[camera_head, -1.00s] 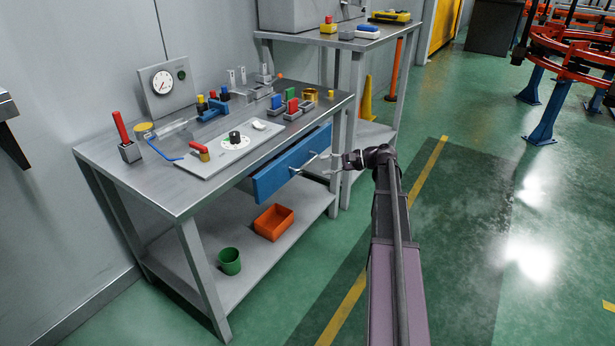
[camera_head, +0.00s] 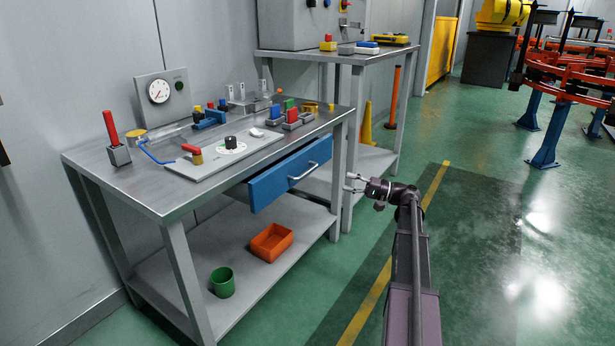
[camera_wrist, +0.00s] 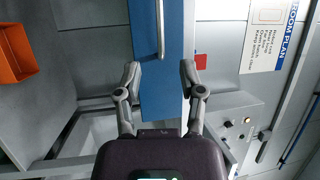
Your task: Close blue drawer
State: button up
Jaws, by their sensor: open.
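The blue drawer (camera_head: 268,187) sits under the top of the grey workbench (camera_head: 112,178) and stands pulled out past the bench's front edge. Its silver bar handle (camera_head: 303,174) is on the front face. My gripper (camera_head: 350,182) is to the right of the drawer front, apart from it, with its fingers spread and empty. In the wrist view, the blue drawer front (camera_wrist: 148,85) lies ahead between the two open fingers (camera_wrist: 161,78), and the handle (camera_wrist: 160,28) shows at the upper middle, beyond the fingertips.
An orange bin (camera_head: 272,242) and a green cup (camera_head: 222,282) stand on the lower shelf. Controls and coloured blocks cover the bench top. A second table (camera_head: 345,56) stands behind to the right. The floor right of my arm is clear.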

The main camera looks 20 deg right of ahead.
aim_at(309, 172)
jog(key=shift+w+a, duration=0.1)
jog(key=shift+a, duration=0.05)
jog(key=p+x, duration=0.2)
jog(key=x, duration=1.1)
jog(key=shift+w+a+r, duration=0.1)
jog(key=shift+w+a, duration=0.1)
grip_shut()
